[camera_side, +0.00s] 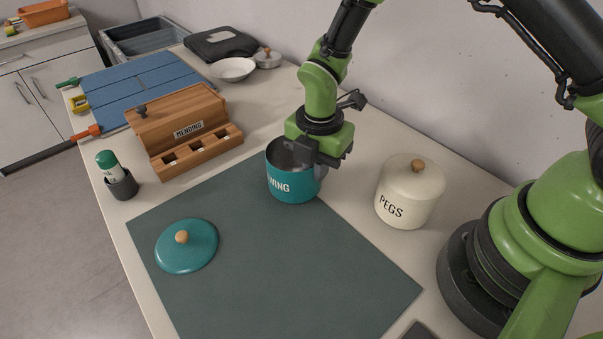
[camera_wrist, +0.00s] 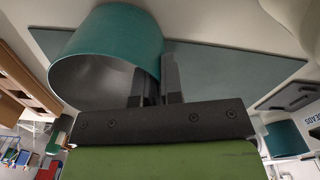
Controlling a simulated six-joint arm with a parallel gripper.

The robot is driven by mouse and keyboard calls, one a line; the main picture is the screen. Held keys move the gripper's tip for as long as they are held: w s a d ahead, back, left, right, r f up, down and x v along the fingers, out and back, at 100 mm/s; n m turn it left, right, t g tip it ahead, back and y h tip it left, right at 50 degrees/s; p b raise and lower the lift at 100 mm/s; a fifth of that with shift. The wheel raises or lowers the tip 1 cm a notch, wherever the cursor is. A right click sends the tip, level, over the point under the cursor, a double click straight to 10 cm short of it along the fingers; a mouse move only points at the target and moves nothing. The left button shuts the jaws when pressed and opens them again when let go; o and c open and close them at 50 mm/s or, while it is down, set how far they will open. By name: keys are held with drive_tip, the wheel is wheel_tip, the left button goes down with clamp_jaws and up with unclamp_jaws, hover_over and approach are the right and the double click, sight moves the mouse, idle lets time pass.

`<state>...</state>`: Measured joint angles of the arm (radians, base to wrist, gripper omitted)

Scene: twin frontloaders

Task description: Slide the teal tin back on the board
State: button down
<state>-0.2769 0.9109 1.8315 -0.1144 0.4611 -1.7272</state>
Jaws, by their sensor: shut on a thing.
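The teal tin (camera_side: 292,184) stands open at the back corner of the dark green board (camera_side: 270,265), with part of "...WING" showing on its front. My gripper (camera_side: 318,160) is at the tin's right rim, its jaws shut on the wall. In the wrist view the tin (camera_wrist: 115,45) fills the upper left, its grey inside showing, and the gripper fingers (camera_wrist: 155,85) pinch its wall. The tin's teal lid (camera_side: 187,247) with a wooden knob lies apart on the left of the board. The tin's base edge on the far side is hidden.
A cream "PEGS" tin (camera_side: 408,195) stands right of the board. A wooden "MENDING" box (camera_side: 185,130) is behind at the left. A green-capped bottle in a dark cup (camera_side: 119,180) stands near the left edge. The board's middle and front are bare.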

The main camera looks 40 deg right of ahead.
drive_tip(key=shift+d, duration=5.6)
drive_tip(key=c, duration=1.2)
unclamp_jaws()
wheel_tip(320, 180, up, 10)
